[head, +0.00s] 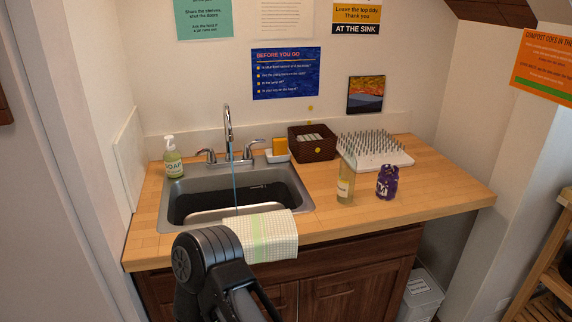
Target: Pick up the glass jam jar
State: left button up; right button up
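I cannot make out a clear glass jam jar in the head view. A short purple container (387,182) with white marking stands on the right part of the wooden counter; I cannot tell whether it is a jar. A taller pale yellow glass bottle (345,188) with a label stands just left of it, near the counter's front. Part of one of my black arms shows at the bottom centre, in front of the sink. Neither gripper's fingers show.
The steel sink (172,218) with its tap (228,130) fills the counter's left part. A checked cloth (275,236) hangs over its front edge. The counter's right end is clear.

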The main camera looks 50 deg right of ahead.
aim_at(387, 181)
jog(key=z, duration=2.5)
jog(key=i+l, duration=0.25)
jog(key=l, duration=0.15)
jog(key=i+l, duration=0.25)
jog(key=l, duration=0.15)
jog(key=i+l, duration=0.2)
jog(key=l, duration=0.25)
jog(key=i+l, duration=0.25)
jog(key=l, duration=0.15)
jog(key=u, duration=1.8)
